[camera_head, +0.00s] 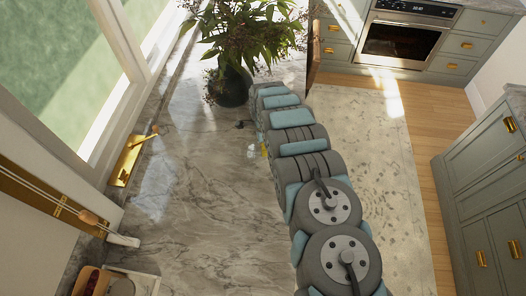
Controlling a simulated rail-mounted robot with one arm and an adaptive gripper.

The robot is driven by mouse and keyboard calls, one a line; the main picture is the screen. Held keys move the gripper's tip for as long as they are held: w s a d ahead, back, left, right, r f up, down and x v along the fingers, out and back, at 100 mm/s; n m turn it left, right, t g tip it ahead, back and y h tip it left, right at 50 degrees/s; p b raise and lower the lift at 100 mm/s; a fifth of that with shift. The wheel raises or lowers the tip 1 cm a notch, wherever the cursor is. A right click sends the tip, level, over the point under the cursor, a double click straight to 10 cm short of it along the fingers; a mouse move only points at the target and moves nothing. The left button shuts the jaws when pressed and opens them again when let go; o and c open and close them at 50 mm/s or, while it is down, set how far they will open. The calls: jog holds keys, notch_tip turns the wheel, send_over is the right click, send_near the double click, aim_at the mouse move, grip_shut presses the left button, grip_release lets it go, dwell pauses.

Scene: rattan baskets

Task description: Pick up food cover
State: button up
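I cannot make out a food cover in this view. My arm reaches from the bottom right up over the marble counter (205,215), and its far end is near the plant. My gripper cannot be made out; the arm's own links block the view past its far end. A small dark thing (240,125) and a tiny yellow spot (264,151) show beside the arm, too small to identify.
A dark vase with a leafy plant (230,87) stands by the arm's far end. A wooden container (91,281) and a light tray (148,283) are at bottom left. Brass fixtures (127,158) line the window side. The middle-left counter is clear. An oven (402,42) is across the floor.

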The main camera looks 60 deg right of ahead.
jog(key=shift+f, duration=0.35)
grip_shut()
jog(key=shift+r, duration=0.15)
